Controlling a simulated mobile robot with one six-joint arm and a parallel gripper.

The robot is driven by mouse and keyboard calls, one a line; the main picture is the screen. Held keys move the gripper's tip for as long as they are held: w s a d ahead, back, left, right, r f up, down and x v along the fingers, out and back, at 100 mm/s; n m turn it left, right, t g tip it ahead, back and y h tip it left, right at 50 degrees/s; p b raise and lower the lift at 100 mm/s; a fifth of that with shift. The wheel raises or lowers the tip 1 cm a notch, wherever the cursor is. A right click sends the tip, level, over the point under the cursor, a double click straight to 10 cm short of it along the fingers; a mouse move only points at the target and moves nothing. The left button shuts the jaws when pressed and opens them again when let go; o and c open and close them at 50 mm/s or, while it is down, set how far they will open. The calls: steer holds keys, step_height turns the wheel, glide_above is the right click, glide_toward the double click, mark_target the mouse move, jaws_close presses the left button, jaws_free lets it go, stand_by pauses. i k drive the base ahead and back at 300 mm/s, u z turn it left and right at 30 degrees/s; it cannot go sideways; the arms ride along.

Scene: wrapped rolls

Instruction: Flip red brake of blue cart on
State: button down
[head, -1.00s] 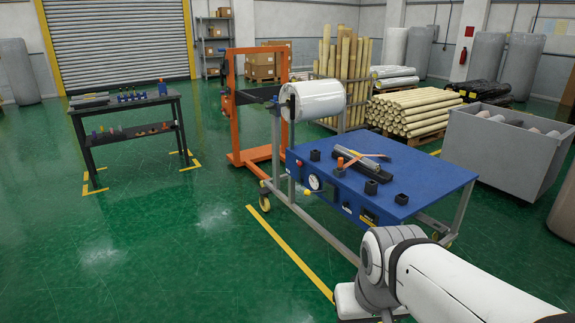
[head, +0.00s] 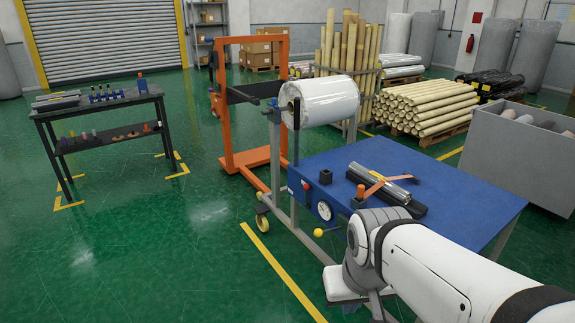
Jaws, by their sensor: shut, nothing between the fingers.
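The blue cart (head: 463,180) stands at centre right, with a blue top on a grey metal frame. A small red part (head: 306,186) shows on its front panel beside a round white gauge (head: 323,210); I cannot tell whether it is the brake. A yellow ball knob (head: 317,232) sticks out below the gauge. A yellow caster wheel (head: 262,223) shows at the left foot; no clear red brake shows on it. My white arm reaches in from the lower right and hides the cart's near front.
A wrapped white roll (head: 330,100) hangs at the cart's left end, next to an orange lifting frame (head: 226,125). A dark workbench (head: 100,105) stands at left. A grey bin (head: 505,150) stands behind the cart. Green floor is clear at lower left.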

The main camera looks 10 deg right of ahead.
mark_target(307, 187)
steer(key=z, duration=0.05)
steer(key=i, duration=2.15)
steer(key=z, duration=0.2)
